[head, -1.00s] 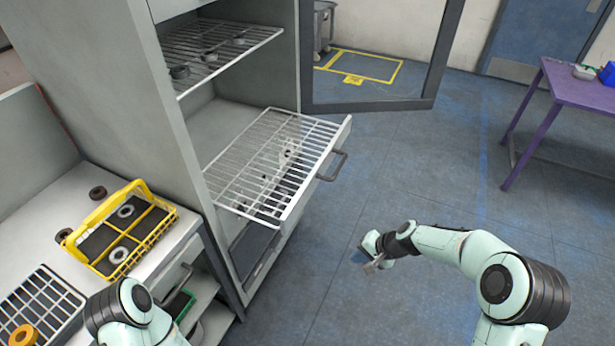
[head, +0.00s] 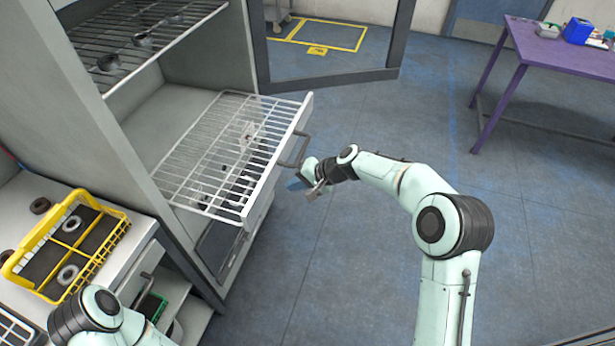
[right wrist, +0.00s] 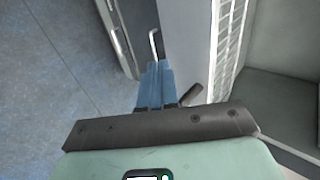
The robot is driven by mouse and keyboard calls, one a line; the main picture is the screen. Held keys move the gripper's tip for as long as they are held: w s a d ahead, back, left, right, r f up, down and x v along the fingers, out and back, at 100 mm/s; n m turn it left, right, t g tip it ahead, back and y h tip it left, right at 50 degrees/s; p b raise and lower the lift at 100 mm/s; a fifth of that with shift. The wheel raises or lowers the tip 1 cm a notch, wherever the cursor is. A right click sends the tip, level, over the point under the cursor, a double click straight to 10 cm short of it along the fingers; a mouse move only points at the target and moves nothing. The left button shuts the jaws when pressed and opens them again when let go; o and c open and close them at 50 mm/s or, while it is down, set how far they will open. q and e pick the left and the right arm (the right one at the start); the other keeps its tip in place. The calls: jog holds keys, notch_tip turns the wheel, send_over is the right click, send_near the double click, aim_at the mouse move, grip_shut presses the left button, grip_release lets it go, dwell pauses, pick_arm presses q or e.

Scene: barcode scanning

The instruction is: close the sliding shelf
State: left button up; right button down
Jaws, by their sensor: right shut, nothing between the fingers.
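The sliding shelf (head: 213,160) is a white wire rack pulled out of the tall grey cabinet (head: 82,130), with a white front panel and a grey handle (head: 294,150). My right gripper (head: 304,184) is shut and empty, just in front of and right of the handle. Its blue fingers (right wrist: 155,82) are together in the right wrist view. I cannot tell if they touch the front. My left arm shows at the bottom left; its gripper is out of view.
The cabinet's open door (head: 330,75) stands behind the shelf. An upper wire shelf (head: 150,55) holds dark rings. A yellow basket (head: 70,250) sits on the left counter. A purple table (head: 570,85) is at the upper right. The floor on the right is clear.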

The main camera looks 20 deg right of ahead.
aim_at(271, 184)
jog(key=w+a, duration=0.1)
jog(key=w+a+p, duration=0.1)
jog(key=a, duration=0.1)
jog(key=shift+a+f, duration=0.1)
jog(key=shift+f, duration=0.05)
jog(key=shift+w+a+f, duration=0.1)
jog(key=shift+w+a, duration=0.15)
jog(key=shift+w, duration=0.1)
pick_arm(q)
jog(key=shift+w+r, duration=0.55)
jog(key=shift+r, duration=0.35)
pick_arm(e)
jog(key=shift+s, duration=0.1)
jog(key=shift+a, duration=0.15)
